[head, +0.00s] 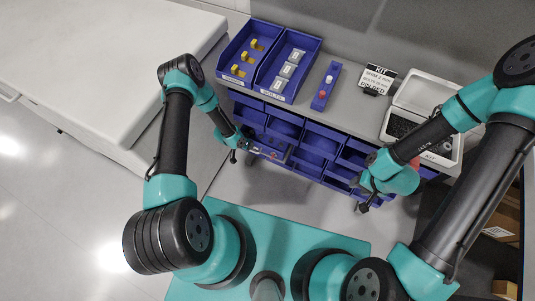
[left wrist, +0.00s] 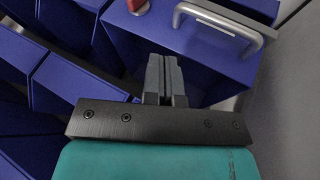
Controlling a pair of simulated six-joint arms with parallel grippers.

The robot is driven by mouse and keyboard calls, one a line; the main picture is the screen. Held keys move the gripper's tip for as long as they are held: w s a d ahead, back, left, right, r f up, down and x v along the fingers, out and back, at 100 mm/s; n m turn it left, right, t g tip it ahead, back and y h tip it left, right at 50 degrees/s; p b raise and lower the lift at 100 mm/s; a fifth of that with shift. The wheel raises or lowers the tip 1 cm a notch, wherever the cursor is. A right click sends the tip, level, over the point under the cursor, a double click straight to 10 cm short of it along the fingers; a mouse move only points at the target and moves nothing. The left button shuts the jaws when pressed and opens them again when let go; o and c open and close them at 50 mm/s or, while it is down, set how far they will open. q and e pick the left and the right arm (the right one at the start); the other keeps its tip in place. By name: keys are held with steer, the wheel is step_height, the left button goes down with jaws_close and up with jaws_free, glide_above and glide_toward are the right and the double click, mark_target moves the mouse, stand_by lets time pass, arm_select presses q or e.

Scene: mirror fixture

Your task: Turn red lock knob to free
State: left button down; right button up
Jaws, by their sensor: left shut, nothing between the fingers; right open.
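A small red part (left wrist: 137,5), which looks like the red lock knob, sits at the top edge of the left wrist view on a blue drawer-like front (left wrist: 190,45). It also shows as a small red spot in the head view (head: 273,155). A silver bar handle (left wrist: 218,20) is on the same blue front. My left gripper (left wrist: 165,60) is shut and empty, with its fingertips in front of this blue front, below the red part and left of the handle; contact cannot be told. My right gripper (head: 363,207) is open and empty, away at the right.
Blue bins (head: 312,143) fill the rack's front. Floor is clear below.

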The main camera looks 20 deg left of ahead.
mark_target(273, 156)
arm_select(q)
steer(key=w+d+f, duration=0.2)
steer(key=d+f, duration=0.6)
steer(key=f, duration=0.1)
steer(key=shift+d, duration=0.4)
stand_by(0.6)
steer(key=shift+r, duration=0.1)
